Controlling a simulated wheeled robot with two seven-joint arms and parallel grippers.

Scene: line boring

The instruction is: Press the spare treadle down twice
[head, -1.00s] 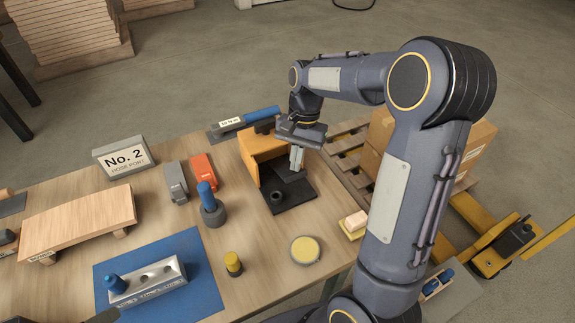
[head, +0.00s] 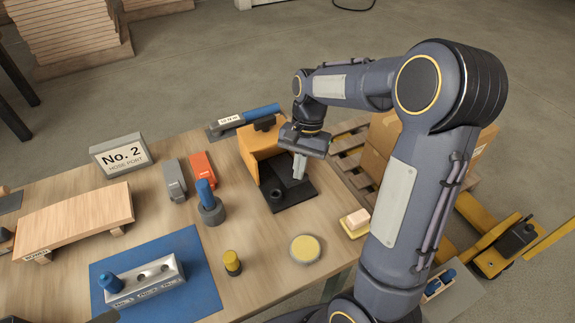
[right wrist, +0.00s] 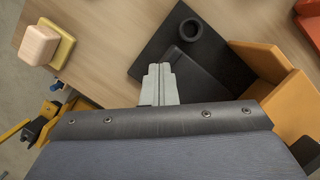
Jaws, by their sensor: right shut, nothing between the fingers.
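The spare treadle is a dark foot pedal on a black base (head: 293,198), with an orange guard (head: 257,146) standing over its far side. In the right wrist view the base (right wrist: 150,40) carries a flat pedal plate (right wrist: 193,75) and a black round socket (right wrist: 189,29). My right gripper (head: 299,176) is shut and empty, pointing down over the pedal plate. Its pale fingertips also show in the right wrist view (right wrist: 158,70), overlapping the plate's edge. I cannot tell whether they touch it.
A blue-handled tool (head: 245,120) lies behind the guard.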

